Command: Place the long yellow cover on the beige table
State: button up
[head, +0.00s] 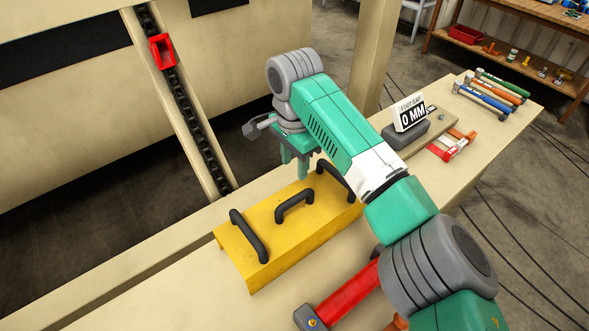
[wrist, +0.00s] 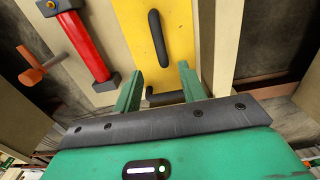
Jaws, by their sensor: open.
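The long yellow cover (head: 270,262) lies on the beige table (head: 185,290), along the edge facing the machine. It has black handles on top: one at the near end (head: 248,236), one in the middle (head: 294,205) and one at the far end (head: 336,181). My gripper (head: 294,165) is above the cover's far part, apart from it as far as I can tell. In the wrist view, my gripper's (wrist: 160,88) two green fingers are spread and empty, over the yellow cover (wrist: 178,62). One handle shows partly between the fingers, and another lies ahead of them.
A red-handled hammer (head: 348,291) lies right of the cover. A chain (head: 180,88) with a red link (head: 161,51) runs down the machine at left.

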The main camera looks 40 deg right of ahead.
dwell(0.3)
jog(key=w+a+r+n+t, duration=0.2)
jog(key=w+a+n, duration=0.15)
jog(key=a, duration=0.45)
jog(key=w+a+r+n+t+y, duration=0.1)
jog(key=w+a+r+n+t, duration=0.15)
jog(key=w+a, duration=0.4)
jog(key=w+a+r+n+t, duration=0.2)
jog(key=w+a+n+t, duration=0.15)
jog(key=a, duration=0.65)
jog(key=a+r+n+t+y, duration=0.2)
jog(key=a+r+n+t, duration=0.15)
jog(key=a+r, duration=0.45)
jog(key=s+a+r+n+t+y, duration=0.1)
jog(key=s+a+r+n+t, duration=0.5)
jog(key=s+r, duration=0.5)
jog(key=s+d+r+t+h, duration=0.2)
jog(key=s+r+t, duration=0.1)
jog(key=s, duration=0.4)
jog(key=s+d+r+t+h, duration=0.1)
jog(key=s+r+t+h, duration=0.1)
jog(key=s+r+t, duration=0.2)
jog(key=s+r, duration=0.2)
jog(key=s, duration=0.2)
jog(key=shift+d+r, duration=0.25)
jog(key=shift+d, duration=0.15)
jog(key=shift+s+t, duration=0.1)
jog(key=shift+t, duration=0.15)
